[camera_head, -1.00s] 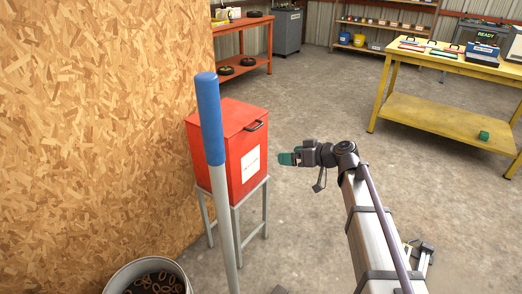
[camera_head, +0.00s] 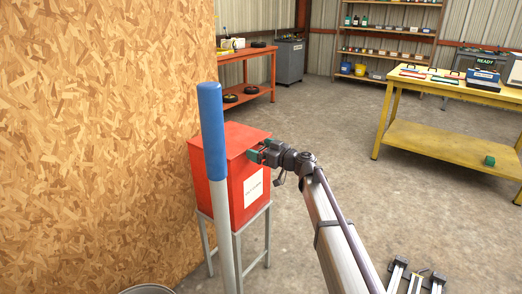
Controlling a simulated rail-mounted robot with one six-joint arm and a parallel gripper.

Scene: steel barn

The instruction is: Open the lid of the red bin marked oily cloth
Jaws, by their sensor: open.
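The red bin (camera_head: 232,196) stands on a grey metal stand beside the chipboard wall. Its red lid (camera_head: 240,138) lies flat and closed. A white label (camera_head: 254,188) is on the bin's front; its text is too small to read. My gripper (camera_head: 259,151), with green fingertips, is open at the lid's front right edge, where the black handle was seen before. The handle is now hidden behind or between the fingers, and I cannot tell if they touch it.
A post with a blue sleeve (camera_head: 212,130) stands close in front of the bin and hides part of it. A grey bucket rim (camera_head: 148,289) shows at the bottom. A yellow table (camera_head: 448,150) stands at right and an orange bench (camera_head: 245,70) behind. The floor between is clear.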

